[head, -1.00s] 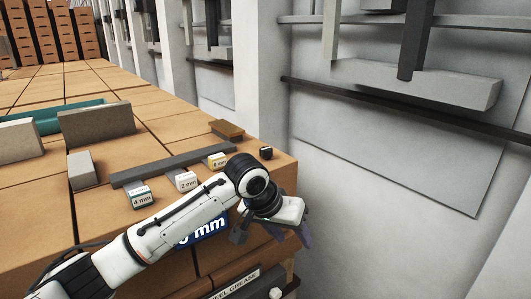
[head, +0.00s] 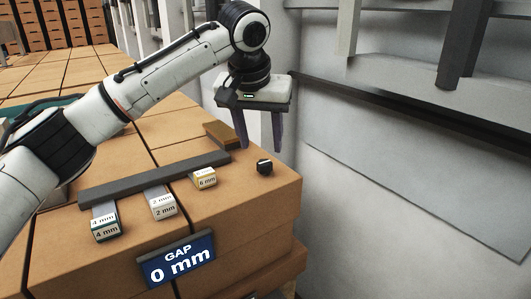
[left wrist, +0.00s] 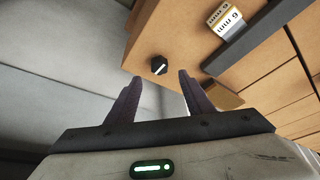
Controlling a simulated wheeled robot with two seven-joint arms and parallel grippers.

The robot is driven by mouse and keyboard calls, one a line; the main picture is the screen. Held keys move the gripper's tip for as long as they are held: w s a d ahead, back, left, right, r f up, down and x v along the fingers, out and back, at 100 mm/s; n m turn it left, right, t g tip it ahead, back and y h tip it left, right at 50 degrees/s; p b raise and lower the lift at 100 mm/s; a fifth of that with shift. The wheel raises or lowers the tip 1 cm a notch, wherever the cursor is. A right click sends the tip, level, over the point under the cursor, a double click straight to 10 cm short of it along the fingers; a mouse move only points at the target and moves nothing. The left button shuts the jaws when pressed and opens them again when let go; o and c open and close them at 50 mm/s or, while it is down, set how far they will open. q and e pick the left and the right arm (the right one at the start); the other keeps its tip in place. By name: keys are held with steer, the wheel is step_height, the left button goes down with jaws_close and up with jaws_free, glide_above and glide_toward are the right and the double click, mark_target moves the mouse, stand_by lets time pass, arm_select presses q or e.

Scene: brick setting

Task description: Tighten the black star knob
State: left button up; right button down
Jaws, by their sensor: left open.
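The black star knob (head: 264,167) sits on the brick top near its right corner, with a white mark on its face. It also shows in the left wrist view (left wrist: 159,65), ahead of and between the two fingers. My left gripper (head: 259,148) is open and empty, pointing down above and slightly behind the knob, apart from it. Its dark fingers also show in the left wrist view (left wrist: 156,92). A blue sign (head: 178,262) on the front face reads "GAP 0 mm". My right gripper is not in view.
A dark grey bar (head: 155,180) lies along the brick top left of the knob. Blocks marked 4 mm (head: 106,228), 2 mm (head: 164,207) and 6 mm (head: 204,178) stand before it. A brown block (head: 222,135) lies behind. A pale wall (head: 350,185) rises at right.

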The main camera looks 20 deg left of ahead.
mark_target(264, 162)
arm_select(q)
steer(key=x, duration=0.6)
steer(key=shift+w+f+p, duration=0.15)
steer(key=shift+f+p, duration=0.15)
steer(key=shift+f, duration=0.05)
steer(key=c, duration=1)
